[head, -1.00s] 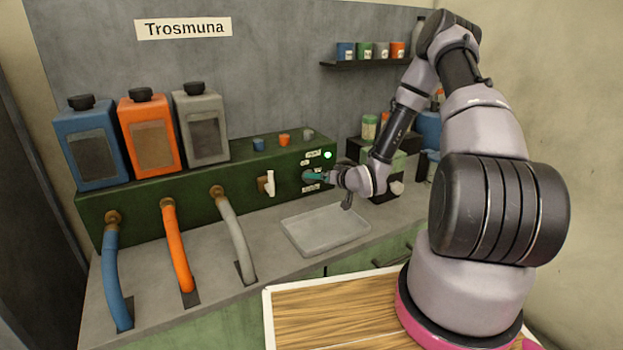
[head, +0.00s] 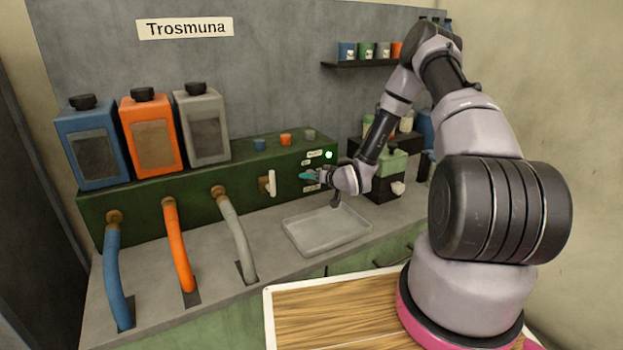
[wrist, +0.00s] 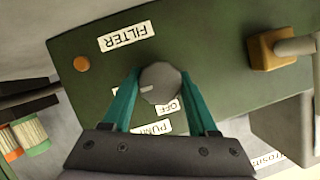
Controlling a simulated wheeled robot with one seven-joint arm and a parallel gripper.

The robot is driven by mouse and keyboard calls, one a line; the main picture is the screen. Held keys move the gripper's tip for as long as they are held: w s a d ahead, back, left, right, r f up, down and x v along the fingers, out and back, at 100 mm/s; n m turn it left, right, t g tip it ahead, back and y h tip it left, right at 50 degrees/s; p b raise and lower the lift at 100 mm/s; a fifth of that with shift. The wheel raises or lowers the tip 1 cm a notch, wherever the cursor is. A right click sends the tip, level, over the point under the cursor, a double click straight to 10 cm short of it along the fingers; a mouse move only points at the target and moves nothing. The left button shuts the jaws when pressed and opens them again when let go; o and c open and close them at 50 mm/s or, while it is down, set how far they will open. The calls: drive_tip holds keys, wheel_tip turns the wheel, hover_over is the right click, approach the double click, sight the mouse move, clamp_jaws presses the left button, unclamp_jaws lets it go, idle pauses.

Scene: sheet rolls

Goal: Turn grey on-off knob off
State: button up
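The grey knob (wrist: 160,83) sits on the green panel, with a pale mark on its left side in the wrist view. An OFF label (wrist: 168,107) is just below it there, partly covered by a finger. My gripper (wrist: 159,80) is open, with its two teal fingers on either side of the knob. I cannot tell whether they touch it. In the head view my gripper (head: 308,176) reaches the panel's right part and hides the knob. A green lamp (head: 328,155) glows above my gripper.
A FILTER label (wrist: 127,36) and an orange lamp (wrist: 82,63) are near the knob. A white lever (head: 271,184) is left of my gripper on the panel. A grey tray (head: 327,232) lies below. A green-and-black machine (head: 380,178) stands at the right.

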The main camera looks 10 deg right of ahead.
drive_tip(key=shift+n, duration=0.3)
drive_tip(key=n+h, duration=0.2)
drive_tip(key=shift+a+n+t, duration=0.15)
drive_tip(key=shift+n+t, duration=0.15)
drive_tip(key=shift+t, duration=0.1)
drive_tip(key=n+h, duration=0.2)
drive_tip(key=n, duration=0.1)
drive_tip(key=shift+t, duration=0.3)
drive_tip(key=n+t+h, duration=0.1)
drive_tip(key=n+h, duration=0.1)
drive_tip(key=n, duration=0.1)
drive_tip(key=shift+a+f, duration=0.1)
drive_tip(key=shift+n+t+h, duration=0.5)
drive_tip(key=shift+n+t, duration=0.3)
drive_tip(key=shift+n, duration=0.9)
drive_tip(key=o, duration=1.4)
drive_tip(key=shift+c, duration=0.2)
